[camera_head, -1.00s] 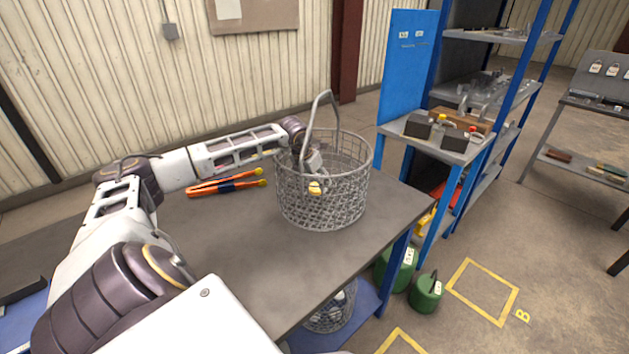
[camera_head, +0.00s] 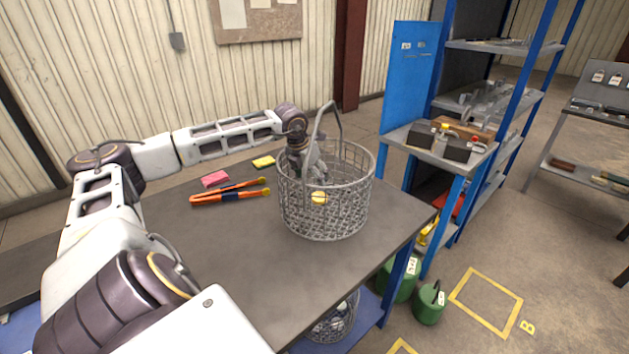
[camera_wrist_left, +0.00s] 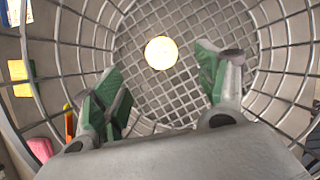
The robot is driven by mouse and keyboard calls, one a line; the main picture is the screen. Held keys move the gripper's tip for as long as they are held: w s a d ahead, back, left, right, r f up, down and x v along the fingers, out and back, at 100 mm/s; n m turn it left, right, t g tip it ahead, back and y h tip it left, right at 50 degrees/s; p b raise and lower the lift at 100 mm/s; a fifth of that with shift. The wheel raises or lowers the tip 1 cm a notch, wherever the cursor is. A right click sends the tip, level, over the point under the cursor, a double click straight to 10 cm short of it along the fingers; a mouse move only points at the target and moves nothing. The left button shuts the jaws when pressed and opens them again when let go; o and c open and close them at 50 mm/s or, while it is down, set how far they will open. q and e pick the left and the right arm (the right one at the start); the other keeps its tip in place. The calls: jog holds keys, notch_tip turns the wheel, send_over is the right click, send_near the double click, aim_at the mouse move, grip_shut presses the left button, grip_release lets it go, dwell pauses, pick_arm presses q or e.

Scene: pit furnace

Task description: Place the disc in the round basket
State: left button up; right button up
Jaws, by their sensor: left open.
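The disc (camera_head: 319,198) is small, round and yellow-gold. It is inside the round wire basket (camera_head: 325,222), seen through the mesh. In the left wrist view the disc (camera_wrist_left: 161,53) shows bright against the grid of the basket floor (camera_wrist_left: 180,92), apart from both fingers. My left gripper (camera_head: 310,172) points down into the basket, above the disc; the wire partly hides it. In the left wrist view its green-padded fingers (camera_wrist_left: 160,78) are spread with nothing between them. My right gripper is not in view.
The basket's tall handle (camera_head: 335,115) arches up beside my left wrist. Orange tongs (camera_head: 228,192), a pink block (camera_head: 214,179) and a yellow block (camera_head: 263,161) lie left of it on the grey table (camera_head: 270,270). A blue shelf (camera_head: 412,75) stands right.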

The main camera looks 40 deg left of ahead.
pick_arm(q)
jog(key=shift+v, duration=2.6)
